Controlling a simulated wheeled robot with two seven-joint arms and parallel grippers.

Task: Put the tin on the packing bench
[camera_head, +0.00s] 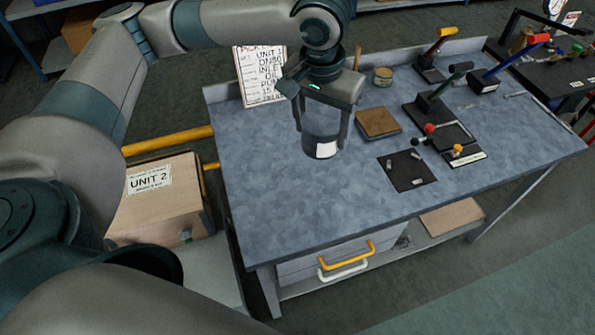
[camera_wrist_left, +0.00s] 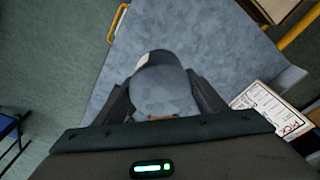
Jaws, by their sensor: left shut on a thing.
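The tin is a dark grey cylinder (camera_head: 316,147) with a white label low on its side. My left gripper (camera_head: 322,125) is shut around its sides from above. The tin is over the left-middle part of the blue-grey packing bench (camera_head: 275,190); I cannot tell whether its base touches the top. In the left wrist view, the tin (camera_wrist_left: 166,60) sits between the two dark fingers, with the bench top beyond it. My right gripper is not in view.
A written board (camera_head: 262,75) stands at the bench's back left. The bench's left and front areas are clear. A "UNIT 2" crate (camera_head: 160,205) stands left.

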